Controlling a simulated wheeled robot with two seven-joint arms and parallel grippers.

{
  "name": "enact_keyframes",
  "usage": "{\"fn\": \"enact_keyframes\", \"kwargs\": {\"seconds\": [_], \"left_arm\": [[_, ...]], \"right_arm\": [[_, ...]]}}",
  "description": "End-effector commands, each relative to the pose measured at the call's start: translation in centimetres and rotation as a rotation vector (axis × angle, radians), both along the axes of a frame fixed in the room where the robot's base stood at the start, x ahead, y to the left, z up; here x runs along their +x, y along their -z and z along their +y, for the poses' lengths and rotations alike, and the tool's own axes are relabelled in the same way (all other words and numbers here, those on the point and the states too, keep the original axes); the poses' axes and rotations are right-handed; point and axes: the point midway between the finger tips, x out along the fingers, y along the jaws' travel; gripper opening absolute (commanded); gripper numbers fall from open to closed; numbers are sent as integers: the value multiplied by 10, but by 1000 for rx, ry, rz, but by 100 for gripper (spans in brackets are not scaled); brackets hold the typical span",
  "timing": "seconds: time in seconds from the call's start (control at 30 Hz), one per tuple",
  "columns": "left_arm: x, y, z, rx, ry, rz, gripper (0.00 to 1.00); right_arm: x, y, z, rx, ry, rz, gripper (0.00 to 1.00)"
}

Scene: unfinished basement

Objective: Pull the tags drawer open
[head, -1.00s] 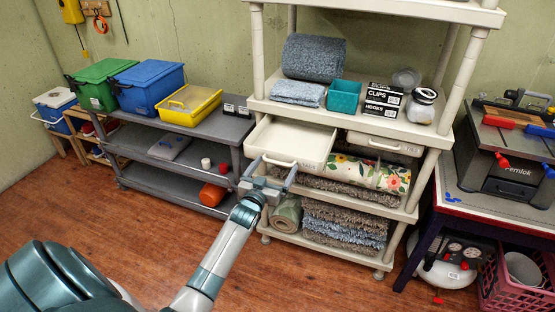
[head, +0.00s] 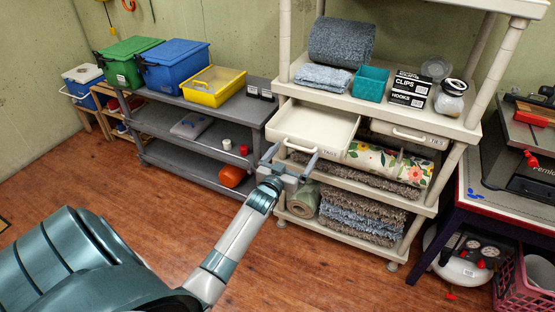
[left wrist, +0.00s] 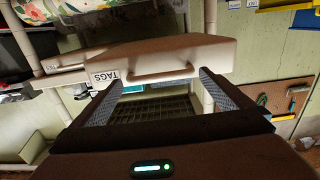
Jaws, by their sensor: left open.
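The tags drawer (head: 318,126) is a cream drawer in the left bay of the cream shelf unit, pulled well out with its empty inside showing. Its front, with a TAGS label (left wrist: 104,76) and a bar handle (left wrist: 160,76), faces my left gripper in the left wrist view. My left gripper (head: 290,157) is open just in front of and slightly below the handle. In the left wrist view its two fingers (left wrist: 158,92) stand apart on either side of the handle, with nothing held. My right gripper is in neither view.
A second, labelled drawer (head: 405,133) beside it looks shut. Rolled flowered fabric (head: 370,157) and folded rugs (head: 360,215) fill the shelves below. A grey shelf cart (head: 200,155) stands at left, a purple-legged table (head: 510,210) at right. The wooden floor in front is clear.

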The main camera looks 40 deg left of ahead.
Motion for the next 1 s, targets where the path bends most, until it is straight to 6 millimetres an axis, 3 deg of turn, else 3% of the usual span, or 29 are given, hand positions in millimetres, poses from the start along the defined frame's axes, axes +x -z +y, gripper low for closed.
{"fn": "enact_keyframes", "kwargs": {"seconds": [0.27,0.7,1.0], "left_arm": [[-38,3,-9,0,0,0,99],[-120,3,-29,0,0,-1,99],[-155,1,-37,0,0,0,99]], "right_arm": [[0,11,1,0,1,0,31],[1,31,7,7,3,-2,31],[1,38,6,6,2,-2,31]]}}
